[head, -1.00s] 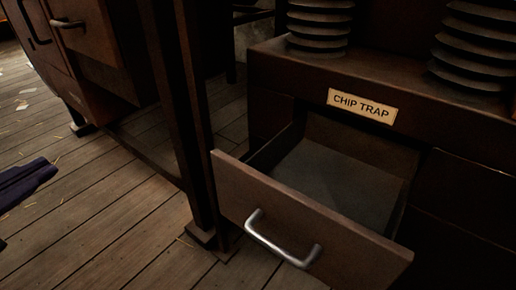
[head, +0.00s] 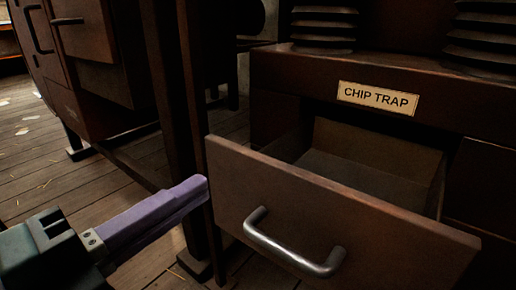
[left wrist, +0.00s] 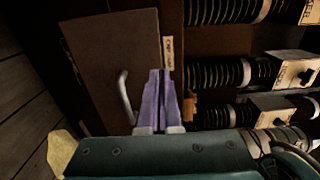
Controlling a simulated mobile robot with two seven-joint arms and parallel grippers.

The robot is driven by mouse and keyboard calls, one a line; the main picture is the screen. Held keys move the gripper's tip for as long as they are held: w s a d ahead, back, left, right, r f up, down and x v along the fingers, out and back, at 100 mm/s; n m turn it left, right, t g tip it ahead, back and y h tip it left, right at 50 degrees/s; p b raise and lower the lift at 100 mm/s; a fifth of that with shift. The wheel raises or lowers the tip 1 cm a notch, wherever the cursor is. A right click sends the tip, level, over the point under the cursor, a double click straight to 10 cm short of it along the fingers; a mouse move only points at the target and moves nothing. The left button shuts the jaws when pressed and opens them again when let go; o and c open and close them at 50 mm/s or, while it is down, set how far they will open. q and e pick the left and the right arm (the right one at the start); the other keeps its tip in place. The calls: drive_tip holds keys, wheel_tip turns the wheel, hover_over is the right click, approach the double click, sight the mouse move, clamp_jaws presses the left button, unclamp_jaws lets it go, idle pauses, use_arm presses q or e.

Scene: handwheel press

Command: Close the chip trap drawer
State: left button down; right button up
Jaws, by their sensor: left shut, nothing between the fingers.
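The chip trap drawer (head: 330,205) stands pulled out, with its open inside showing behind the brown front panel. Its metal bar handle (head: 290,248) is on the front. The label "CHIP TRAP" (head: 378,98) is on the cabinet above. My left gripper (head: 203,188) has purple fingers, shut and empty, close to the left edge of the drawer front in the head view; contact cannot be told. The left wrist view shows the shut fingers (left wrist: 160,75) beside the handle (left wrist: 125,97) and drawer front (left wrist: 112,62). My right gripper is out of view.
A dark upright post (head: 180,110) stands just left of the drawer. Another cabinet with handles (head: 85,50) is at the upper left. Wooden floor (head: 40,175) is open on the left. Ribbed black bellows (left wrist: 215,75) show in the left wrist view.

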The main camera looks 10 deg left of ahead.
sight(248, 157)
use_arm(q)
drive_tip(key=x, duration=0.6)
drive_tip(key=shift+w+d, duration=0.1)
drive_tip(key=shift+w, duration=0.05)
